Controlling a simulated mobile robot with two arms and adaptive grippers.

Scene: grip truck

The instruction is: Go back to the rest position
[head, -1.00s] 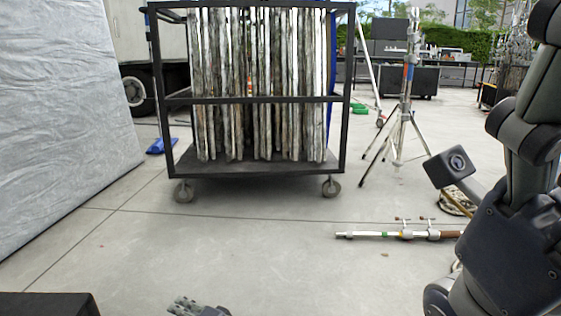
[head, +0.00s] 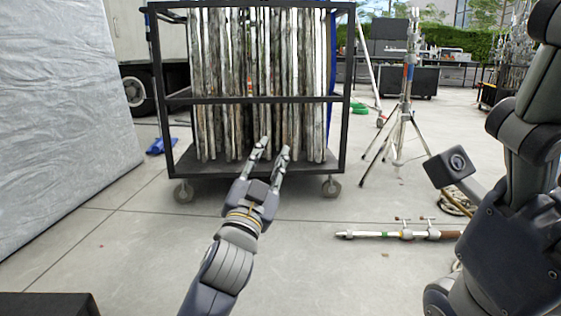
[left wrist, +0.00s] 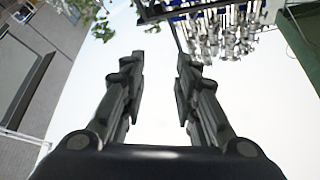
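My left gripper (head: 274,148) is raised in the middle of the head view, its two fingers apart with nothing between them. In that view it overlaps the lower front of the cart. In the left wrist view, its fingers (left wrist: 161,60) stand apart against bright sky, with nothing held. My right arm (head: 510,200) fills the right side of the head view, folded upward. The right gripper's fingers do not show in either view.
A black wheeled cart (head: 255,101) full of upright panels stands ahead. A grey covered panel (head: 60,110) leans at left. A light stand (head: 402,125) stands to the right. A metal pole (head: 375,235) lies on the floor.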

